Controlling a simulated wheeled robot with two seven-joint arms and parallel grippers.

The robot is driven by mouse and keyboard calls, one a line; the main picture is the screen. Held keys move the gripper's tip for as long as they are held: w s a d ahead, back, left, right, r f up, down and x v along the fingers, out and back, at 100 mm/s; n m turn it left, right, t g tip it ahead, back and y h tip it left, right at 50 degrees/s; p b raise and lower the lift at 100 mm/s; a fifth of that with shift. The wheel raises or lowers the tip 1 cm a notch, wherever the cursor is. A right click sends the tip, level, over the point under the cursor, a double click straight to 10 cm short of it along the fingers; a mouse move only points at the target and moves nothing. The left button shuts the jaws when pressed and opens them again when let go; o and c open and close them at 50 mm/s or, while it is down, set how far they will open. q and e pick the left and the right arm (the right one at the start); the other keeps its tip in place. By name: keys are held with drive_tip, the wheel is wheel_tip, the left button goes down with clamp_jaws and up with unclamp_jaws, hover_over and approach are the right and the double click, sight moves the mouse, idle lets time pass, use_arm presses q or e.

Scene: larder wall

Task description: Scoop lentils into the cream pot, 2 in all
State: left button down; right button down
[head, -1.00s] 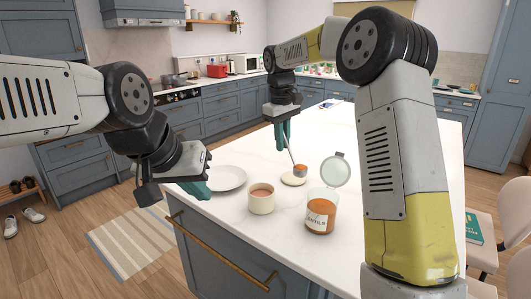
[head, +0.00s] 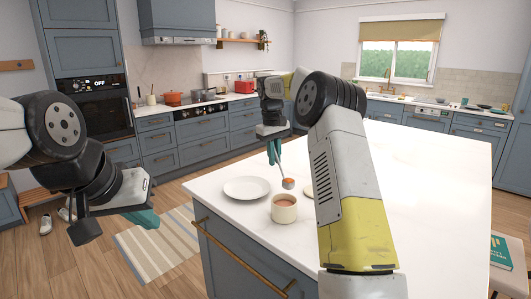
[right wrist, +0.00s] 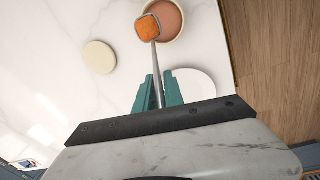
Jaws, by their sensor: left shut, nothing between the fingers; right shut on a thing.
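The cream pot (head: 285,214) stands on the white worktop, with reddish-brown contents showing inside; it also shows in the right wrist view (right wrist: 176,38). My right gripper (head: 274,158) is shut on the handle of a metal scoop (right wrist: 155,56). The scoop's bowl holds a heap of orange lentils (right wrist: 148,26). In the right wrist view the bowl overlaps the pot's left rim; in the head view it appears just above and behind the pot. My left gripper (head: 146,220) is shut and empty, left of the worktop. The lentil jar is out of sight.
A white plate (head: 247,188) lies left of the pot. A round cream disc (right wrist: 99,57) lies on the worktop, partly hidden by my right arm in the head view. The worktop (head: 430,190) right of my arm is clear. A striped rug (head: 160,245) lies on the floor.

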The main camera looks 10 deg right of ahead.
drive_tip(key=s+a+f+t+h, duration=0.5)
drive_tip(key=t+h, duration=0.7)
drive_tip(key=h, duration=0.6)
wheel_tip(320, 180, down, 3)
drive_tip(key=shift+s+a+f+t, duration=0.2)
drive_tip(key=shift+a+t, duration=0.2)
drive_tip(key=shift+a, duration=0.85)
